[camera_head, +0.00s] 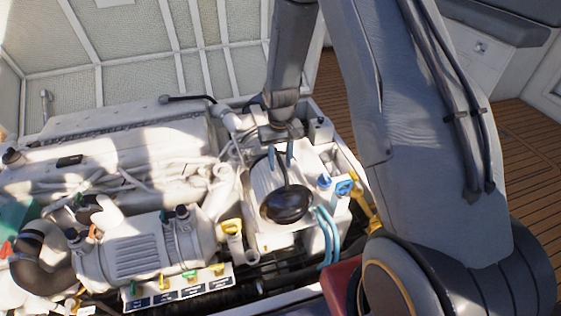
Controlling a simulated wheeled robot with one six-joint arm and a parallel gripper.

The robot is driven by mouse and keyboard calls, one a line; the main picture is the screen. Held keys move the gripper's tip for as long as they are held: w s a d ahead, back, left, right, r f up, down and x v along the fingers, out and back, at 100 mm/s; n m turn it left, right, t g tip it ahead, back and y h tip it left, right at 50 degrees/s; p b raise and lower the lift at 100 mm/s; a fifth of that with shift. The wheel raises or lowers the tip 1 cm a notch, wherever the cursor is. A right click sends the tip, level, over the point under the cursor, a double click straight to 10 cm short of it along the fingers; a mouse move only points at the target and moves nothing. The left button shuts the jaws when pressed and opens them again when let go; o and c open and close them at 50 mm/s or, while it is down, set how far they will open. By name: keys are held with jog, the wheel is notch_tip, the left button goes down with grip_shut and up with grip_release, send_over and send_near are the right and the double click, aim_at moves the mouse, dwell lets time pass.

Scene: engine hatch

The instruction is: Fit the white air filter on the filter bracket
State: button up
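The white air filter (264,179) shows as a pale ribbed body with a round black end piece (287,204) facing me, right of the engine's middle. My gripper (281,163) points down from above at the filter's upper side. Its two thin dark fingers show with a small gap between them and overlap the filter in the picture. I cannot tell whether they grip it or only stand in front of it. I cannot make out the filter bracket apart from the pale parts around the filter, and the filter's underside is hidden.
The white engine (120,165) with pipes fills the hatch on the left. Yellow handles (232,226), a blue cap (344,187) and blue hoses (326,236) stand close to the filter. A row of labelled tags (180,288) lies in front. Wooden deck (520,150) is at right.

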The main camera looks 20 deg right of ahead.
notch_tip(320, 180, up, 8)
jog(key=shift+f, duration=0.1)
dwell(0.5)
dwell(0.4)
jog(key=shift+s, duration=0.1)
jog(key=s+r+p, duration=1)
jog(key=s+r, duration=1.2)
jog(key=s, duration=0.3)
jog(key=shift+s+r, duration=0.2)
jog(key=shift+s, duration=0.2)
jog(key=shift+a, duration=0.1)
jog(key=shift+c, duration=0.8)
jog(key=shift+s, duration=0.1)
